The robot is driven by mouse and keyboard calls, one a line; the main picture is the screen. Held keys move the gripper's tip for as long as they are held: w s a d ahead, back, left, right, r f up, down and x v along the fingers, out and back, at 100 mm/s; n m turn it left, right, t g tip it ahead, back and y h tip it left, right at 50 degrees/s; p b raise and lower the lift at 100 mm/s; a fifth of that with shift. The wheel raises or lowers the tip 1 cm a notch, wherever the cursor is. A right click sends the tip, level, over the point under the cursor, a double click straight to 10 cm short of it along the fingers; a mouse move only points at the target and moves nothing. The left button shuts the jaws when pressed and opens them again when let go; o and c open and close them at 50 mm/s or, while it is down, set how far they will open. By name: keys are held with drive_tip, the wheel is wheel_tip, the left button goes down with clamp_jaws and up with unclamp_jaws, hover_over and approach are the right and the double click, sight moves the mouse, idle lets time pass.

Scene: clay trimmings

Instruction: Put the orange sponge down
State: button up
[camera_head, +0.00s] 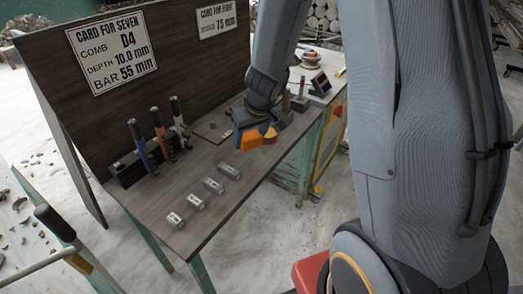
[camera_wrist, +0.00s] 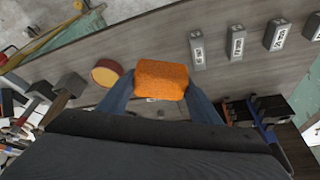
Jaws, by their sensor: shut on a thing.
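The orange sponge (camera_wrist: 162,80) is a rounded block in the wrist view, between the two blue-grey fingers of my gripper (camera_wrist: 160,92). My gripper is shut on it. In the head view the sponge (camera_head: 250,141) shows below my wrist, over the wooden bench top (camera_head: 217,172), right of the row of small metal blocks. I cannot tell whether its underside touches the bench. My gripper (camera_head: 257,134) partly covers it in the head view.
Several labelled metal blocks (camera_head: 213,186) stand along the bench. A rack with upright handled tools (camera_head: 158,135) is at the left. A round red-rimmed tan thing (camera_wrist: 106,72) lies beside my gripper. Hammers (camera_wrist: 66,87) lie at the wrist view's left. Bare wood shows between the blocks and tool rack.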

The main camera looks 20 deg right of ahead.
drive_tip(key=w+n+y+b, duration=0.1)
drive_tip(key=w+n+y, duration=0.1)
drive_tip(key=w+n, duration=0.3)
approach(246, 155)
drive_tip(key=shift+g, duration=0.3)
drive_tip(key=x, duration=0.6)
drive_tip(key=shift+w+r, duration=0.15)
drive_tip(key=shift+w, duration=0.25)
drive_tip(key=shift+b, duration=0.5)
drive_tip(key=o, duration=1)
drive_tip(key=shift+s+a, duration=0.1)
drive_tip(key=shift+o, duration=0.2)
